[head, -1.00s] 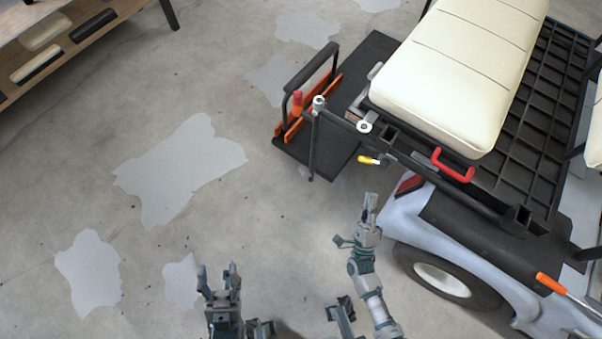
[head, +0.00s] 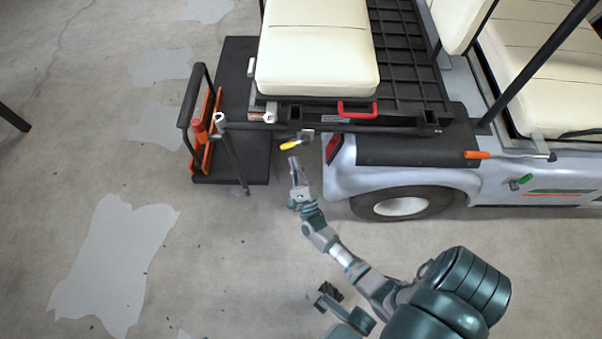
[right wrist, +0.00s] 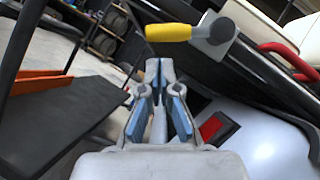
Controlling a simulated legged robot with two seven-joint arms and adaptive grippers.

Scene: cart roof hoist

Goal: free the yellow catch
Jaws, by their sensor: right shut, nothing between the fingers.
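The yellow catch (head: 289,145) is a small yellow grip on a grey metal pivot, at the cart's rear edge below the cream seat. In the right wrist view the catch (right wrist: 168,32) lies sideways, with its grey pivot plate at its right end. My right gripper (head: 293,165) is just below the catch in the head view. In the right wrist view its fingers (right wrist: 158,72) are together, empty, and point toward the yellow grip. A small gap shows between fingertips and grip. My left gripper is not in view.
A red handle (head: 357,109) is right of the catch on the cart's rear frame. A dark platform (head: 240,160) with an orange rack (head: 203,133) stands to the left. The cart's pale body and wheel (head: 400,206) are at the right. The floor at left is clear.

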